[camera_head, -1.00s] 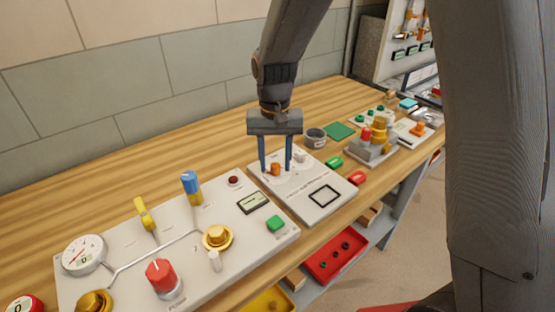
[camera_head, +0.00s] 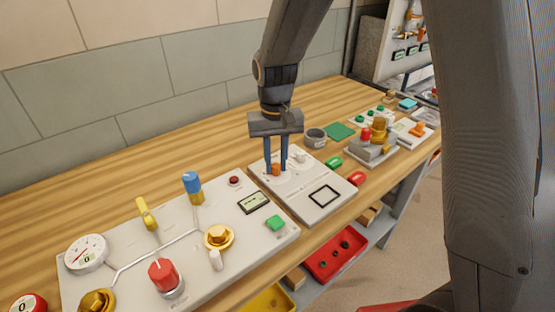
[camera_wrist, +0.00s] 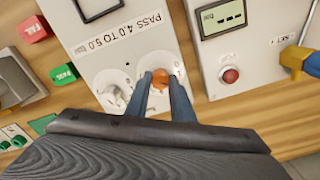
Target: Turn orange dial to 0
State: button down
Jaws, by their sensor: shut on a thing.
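The orange dial (camera_head: 276,169) stands on a white panel (camera_head: 318,202) on the wooden bench. My gripper (camera_head: 276,167) points down over it, with its two blue fingers closed against the dial's sides. In the wrist view the orange dial (camera_wrist: 159,79) shows between the two fingertips (camera_wrist: 159,80). The dial's markings and its pointer are partly hidden by the fingers, and I cannot read its setting.
A white knob (camera_wrist: 115,96) sits beside the dial on the same panel. To the left is a larger panel with a red knob (camera_head: 163,276), gauge (camera_head: 86,254) and blue-yellow valve handle (camera_head: 192,188). Green (camera_head: 333,162) and red (camera_head: 356,178) blocks lie to the right.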

aim_at(276, 164)
jog(key=n+p, duration=0.1)
jog(key=n, duration=0.4)
jog(key=shift+p, duration=0.3)
jog(key=shift+w+n+p, duration=0.1)
jog(key=shift+n+p, duration=0.3)
jog(key=shift+n, duration=2.1)
jog(key=c, duration=1.5)
grip_release()
jog(key=shift+d, duration=0.15)
jog(key=shift+c, duration=0.2)
jog(key=shift+r+b, duration=0.9)
jog(key=shift+r, duration=3.05)
